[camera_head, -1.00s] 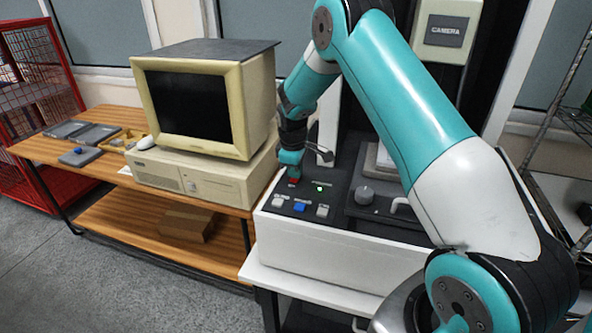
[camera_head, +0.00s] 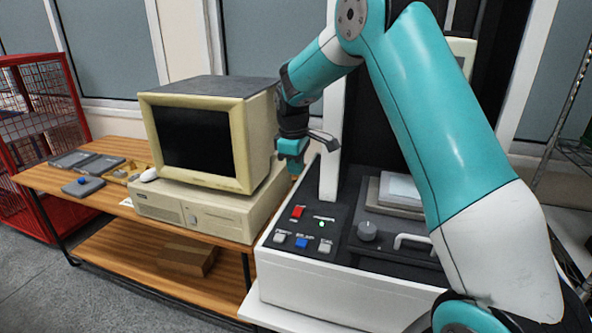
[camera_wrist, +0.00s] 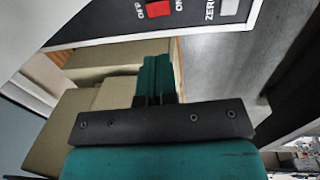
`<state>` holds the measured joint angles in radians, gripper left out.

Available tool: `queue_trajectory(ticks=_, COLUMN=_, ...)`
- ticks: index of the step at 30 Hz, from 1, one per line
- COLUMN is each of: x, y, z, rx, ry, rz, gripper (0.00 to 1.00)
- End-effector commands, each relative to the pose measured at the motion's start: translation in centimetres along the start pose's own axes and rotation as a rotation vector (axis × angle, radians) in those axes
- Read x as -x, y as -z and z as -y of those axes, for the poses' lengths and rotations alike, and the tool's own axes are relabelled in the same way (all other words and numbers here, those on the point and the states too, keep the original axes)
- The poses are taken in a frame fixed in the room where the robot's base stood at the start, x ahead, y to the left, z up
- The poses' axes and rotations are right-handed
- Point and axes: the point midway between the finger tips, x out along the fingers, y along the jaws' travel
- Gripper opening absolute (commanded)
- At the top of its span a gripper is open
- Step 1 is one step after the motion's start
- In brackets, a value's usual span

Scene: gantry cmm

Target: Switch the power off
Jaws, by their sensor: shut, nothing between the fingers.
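The red power switch (camera_head: 298,212) is on the dark top panel of the white machine. In the wrist view the red switch (camera_wrist: 158,9) lies at the top edge between the words OFF and ON, partly cut off. I cannot tell which way it is tipped. A small green light (camera_head: 322,224) shows on the panel beside it. My gripper (camera_head: 293,166) is shut and empty, above and behind the switch and apart from it. Its closed fingers also show in the wrist view (camera_wrist: 155,65).
Grey and blue buttons (camera_head: 302,242) sit in front of the switch, with a grey knob (camera_head: 367,230) to the right. A white column (camera_head: 330,150) rises behind the panel. A beige computer monitor (camera_head: 208,135) stands close to the left of my gripper.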

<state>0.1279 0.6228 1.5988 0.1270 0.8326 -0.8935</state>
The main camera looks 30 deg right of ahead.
Motion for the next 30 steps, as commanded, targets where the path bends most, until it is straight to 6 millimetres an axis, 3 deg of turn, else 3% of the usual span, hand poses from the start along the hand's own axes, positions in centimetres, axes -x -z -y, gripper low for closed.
queue_trajectory(ticks=22, x=0.0, y=0.3, z=-1.4, rx=0.001, ry=-0.003, rz=-0.002, gripper=0.00)
queue_trajectory(ticks=26, x=-1.0, y=0.3, z=-1.4, rx=0.001, ry=-0.001, rz=-0.001, gripper=0.00)
queue_trajectory(ticks=30, x=-3.4, y=0.3, z=-1.4, rx=0.001, ry=0.001, rz=0.001, gripper=0.00)
